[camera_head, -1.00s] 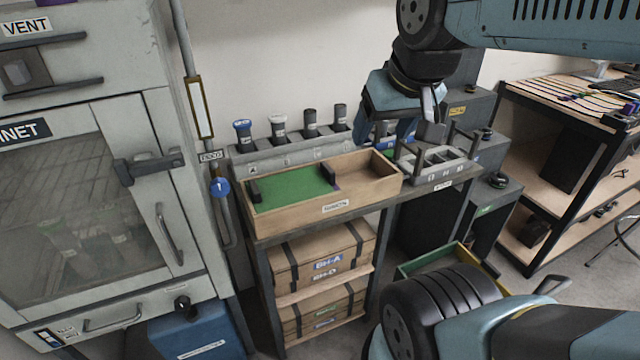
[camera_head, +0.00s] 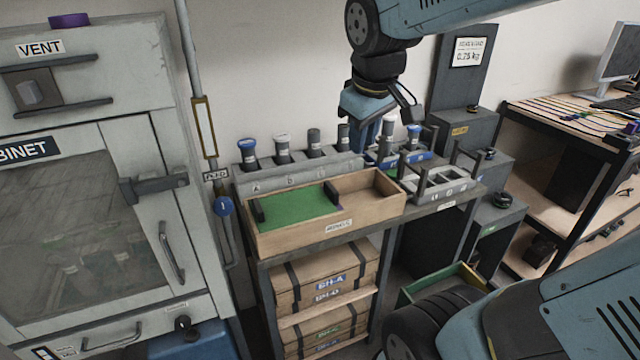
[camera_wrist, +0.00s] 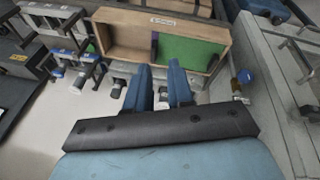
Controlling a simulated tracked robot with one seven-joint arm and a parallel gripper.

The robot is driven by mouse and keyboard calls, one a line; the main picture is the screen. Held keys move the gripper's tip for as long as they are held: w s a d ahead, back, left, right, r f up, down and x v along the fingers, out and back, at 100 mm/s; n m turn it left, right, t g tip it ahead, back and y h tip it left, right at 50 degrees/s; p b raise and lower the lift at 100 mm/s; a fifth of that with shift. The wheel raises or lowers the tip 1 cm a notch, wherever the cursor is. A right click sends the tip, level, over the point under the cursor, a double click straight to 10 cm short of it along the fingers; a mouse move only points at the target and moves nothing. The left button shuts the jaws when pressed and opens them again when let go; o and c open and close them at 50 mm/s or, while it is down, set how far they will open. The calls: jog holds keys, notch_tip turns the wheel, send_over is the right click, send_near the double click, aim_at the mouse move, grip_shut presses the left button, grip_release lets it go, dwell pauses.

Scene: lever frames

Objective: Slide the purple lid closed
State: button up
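A wooden open-top box (camera_head: 335,229) stands on the bench, with a flat green panel (camera_head: 297,210) over its left part. Dark upright blocks stand at the panel's two ends, and a thin purple strip (camera_head: 339,188) shows near its right end. The wrist view also shows the green panel (camera_wrist: 185,50) and the purple strip (camera_wrist: 154,45).
A rack of capped tubes (camera_head: 300,170) stands behind the box. A grey tray with upright handles (camera_head: 440,190) is to its right. The cabinet (camera_head: 80,200) and a vertical pipe (camera_head: 204,130) are at the left. Strapped crates (camera_head: 325,272) sit below.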

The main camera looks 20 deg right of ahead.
jog(key=w+a+f+n, duration=0.1)
jog(key=w+n, duration=0.1)
jog(key=w, duration=0.1)
jog(key=w+a+f+n+g+h, duration=0.1)
jog(key=w+f+n, duration=0.1)
jog(key=w+n, duration=0.1)
jog(key=w+a+f+n+g, duration=0.1)
jog(key=w+a+f+n, duration=0.1)
jog(key=w, duration=0.3)
jog(key=shift+f+h, duration=0.15)
jog(key=shift+h, duration=0.15)
grip_shut()
jog(key=w+a+f+n+g+h, duration=0.1)
jog(key=w+a+f+n+h, duration=0.1)
jog(key=w+a+f+n, duration=0.5)
jog(key=x, duration=1.2)
jog(key=shift+w+d, duration=0.3)
jog(key=shift+w, duration=0.05)
jog(key=shift+w+d+r, duration=0.15)
jog(key=shift+d, duration=1.05)
jog(key=shift+w+d, duration=0.15)
jog(key=shift+d, duration=0.6)
